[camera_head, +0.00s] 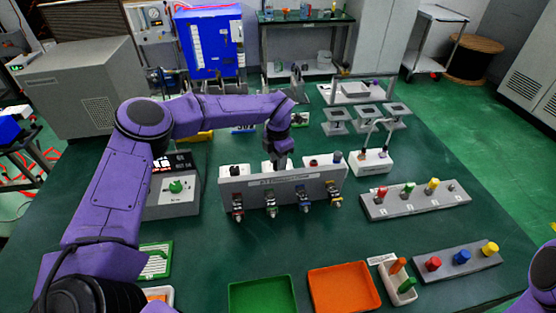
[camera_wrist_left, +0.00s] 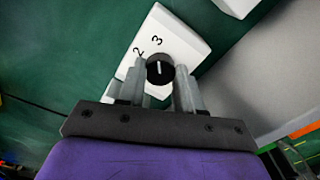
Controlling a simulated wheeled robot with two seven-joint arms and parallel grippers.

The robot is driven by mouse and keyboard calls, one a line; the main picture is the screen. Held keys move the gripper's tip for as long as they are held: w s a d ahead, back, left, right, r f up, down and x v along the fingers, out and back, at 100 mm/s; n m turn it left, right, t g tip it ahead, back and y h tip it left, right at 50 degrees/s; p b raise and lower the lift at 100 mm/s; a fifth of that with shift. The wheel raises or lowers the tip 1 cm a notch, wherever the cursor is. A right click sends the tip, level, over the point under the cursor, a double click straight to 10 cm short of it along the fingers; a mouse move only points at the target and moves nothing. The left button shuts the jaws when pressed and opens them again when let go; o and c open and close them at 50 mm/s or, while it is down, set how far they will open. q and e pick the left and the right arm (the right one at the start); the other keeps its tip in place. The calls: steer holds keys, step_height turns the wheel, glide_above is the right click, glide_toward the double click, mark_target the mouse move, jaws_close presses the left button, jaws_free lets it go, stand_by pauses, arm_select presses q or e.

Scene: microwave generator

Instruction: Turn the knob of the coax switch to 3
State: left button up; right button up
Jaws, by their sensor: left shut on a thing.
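The coax switch is a white box (camera_wrist_left: 180,38) with a round black knob (camera_wrist_left: 160,70) and the printed numbers 2 and 3. A white line on the knob runs nearly upright in the left wrist view, roughly in line with the 3. My left gripper (camera_wrist_left: 161,85) has its two grey fingers on either side of the knob, shut on it. In the head view my left gripper (camera_head: 281,163) points down behind the grey panel, and the knob is hidden there. My right gripper is not in view; only a piece of my right arm shows at the lower right edge.
The grey panel (camera_head: 285,188) with several coloured connectors stands in front of the switch. A box with a green knob (camera_head: 176,186) is to its left. Green (camera_head: 262,296) and orange (camera_head: 345,287) trays lie at the front. Open green tabletop lies between panel and trays.

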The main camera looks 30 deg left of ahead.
arm_select(q)
steer(key=shift+s+f, duration=0.2)
steer(key=shift+f, duration=0.1)
steer(key=o, duration=1)
steer(key=shift+w, duration=0.1)
steer(key=shift+o, duration=0.2)
steer(key=shift+r, duration=0.1)
steer(key=shift+w, duration=0.1)
step_height(320, 180, up, 10)
steer(key=b, duration=0.1)
steer(key=shift+r+b, duration=0.25)
steer(key=shift+b, duration=0.15)
